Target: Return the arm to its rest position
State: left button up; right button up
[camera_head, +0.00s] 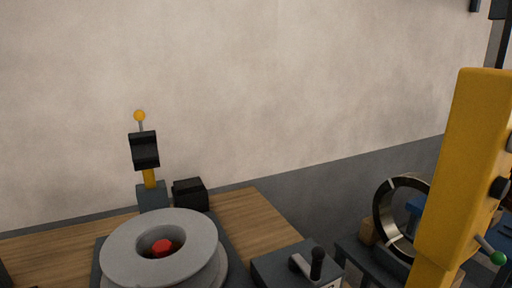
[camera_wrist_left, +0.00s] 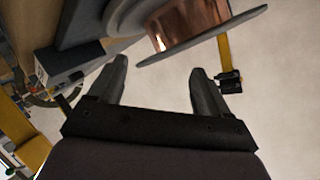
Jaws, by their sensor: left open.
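My left gripper (camera_wrist_left: 158,67) shows in the left wrist view with its two dark fingers spread apart and nothing between them. A copper-coloured drum (camera_wrist_left: 188,24) with a grey flange lies beyond the fingertips at the top of that view, apart from them. In the head view a round grey flanged reel (camera_head: 120,238) with a red centre (camera_head: 162,246) sits on the wooden bench. Neither gripper shows in the head view, and my right gripper is in neither view.
A yellow post with a black head (camera_head: 145,150) and a black box (camera_head: 190,194) stand behind the reel. A lever box (camera_head: 280,268) is at the bench's right. Farther right are a dark ring (camera_head: 386,222) and a tall yellow column (camera_head: 468,165). The wall above is clear.

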pick_arm(q)
jog(key=s+a+f+n+g, duration=0.25)
jog(key=s+f+g, duration=0.35)
jog(key=s, duration=0.4)
jog(key=s+a+f+n+g, duration=0.1)
jog(key=s+f+n+g, duration=0.5)
jog(key=s, duration=0.5)
jog(key=w+d+f+m+t+h+b, duration=0.1)
jog(key=w+d+f+m+t, duration=0.1)
jog(key=w+f+t, duration=0.5)
notch_tip(320, 180, down, 4)
jog(key=shift+d+f+m+t, duration=0.2)
jog(key=shift+m+t, duration=0.15)
jog(key=shift+t, duration=0.35)
